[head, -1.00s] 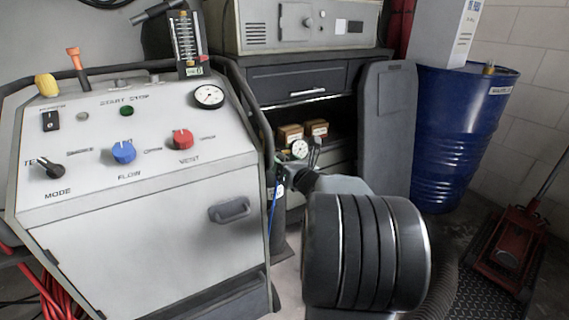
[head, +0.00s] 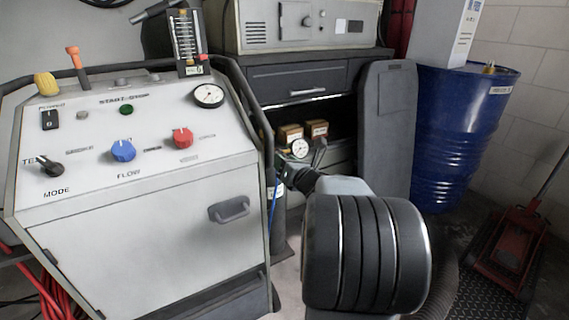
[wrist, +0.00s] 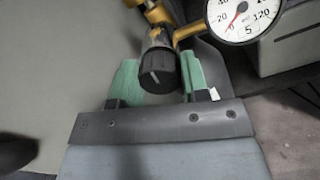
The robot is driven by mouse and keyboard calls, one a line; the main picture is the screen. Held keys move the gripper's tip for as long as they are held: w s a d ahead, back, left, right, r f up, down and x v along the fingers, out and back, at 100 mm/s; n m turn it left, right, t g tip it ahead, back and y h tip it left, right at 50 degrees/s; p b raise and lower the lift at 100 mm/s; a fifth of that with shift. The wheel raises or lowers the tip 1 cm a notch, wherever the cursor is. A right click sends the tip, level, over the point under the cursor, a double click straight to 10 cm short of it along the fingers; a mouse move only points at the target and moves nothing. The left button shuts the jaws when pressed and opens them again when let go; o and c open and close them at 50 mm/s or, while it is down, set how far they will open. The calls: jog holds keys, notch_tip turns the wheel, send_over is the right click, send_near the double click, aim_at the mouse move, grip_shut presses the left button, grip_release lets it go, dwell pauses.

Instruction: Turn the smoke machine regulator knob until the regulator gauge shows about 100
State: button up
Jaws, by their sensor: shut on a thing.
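The black regulator knob (wrist: 155,72) with a pale line on its face sits between the green fingers of my gripper (wrist: 158,62) in the wrist view. My gripper is shut on it. The round white regulator gauge (wrist: 243,18) is just up and right of the knob, partly cut off by the top edge. Its red needle points down and left, near the low end of the scale. In the head view the gauge (head: 300,148) shows small beside my gripper (head: 306,168); the knob cannot be made out there.
A grey console (head: 140,200) with red, blue and black knobs and its own gauge (head: 209,95) stands left. Behind are small boxes (head: 290,134) on a dark cabinet shelf. A blue barrel (head: 462,140) and red floor jack (head: 508,240) are at right.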

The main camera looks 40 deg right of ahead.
jog(key=m, duration=0.4)
jog(key=shift+m, duration=0.4)
jog(key=m, duration=0.5)
jog(key=shift+f+m, duration=0.1)
jog(key=shift+m, duration=0.2)
jog(key=m, duration=0.4)
jog(key=shift+m+h+p, duration=0.35)
jog(key=shift+m+h, duration=0.05)
jog(key=m+p, duration=0.1)
jog(key=m, duration=0.3)
jog(key=shift+m, duration=0.4)
jog(key=m+p, duration=0.2)
jog(key=m, duration=0.2)
jog(key=shift+m, duration=0.3)
jog(key=m+p, duration=0.2)
jog(key=m, duration=0.2)
jog(key=shift+a+m+h+p, duration=0.1)
jog(key=shift+m+h+p, duration=0.2)
jog(key=shift+p, duration=0.05)
jog(key=m+p, duration=0.3)
jog(key=m, duration=0.2)
jog(key=shift+a+f+m+p, duration=0.1)
jog(key=shift+m+p, duration=0.8)
jog(key=shift+m, duration=1)
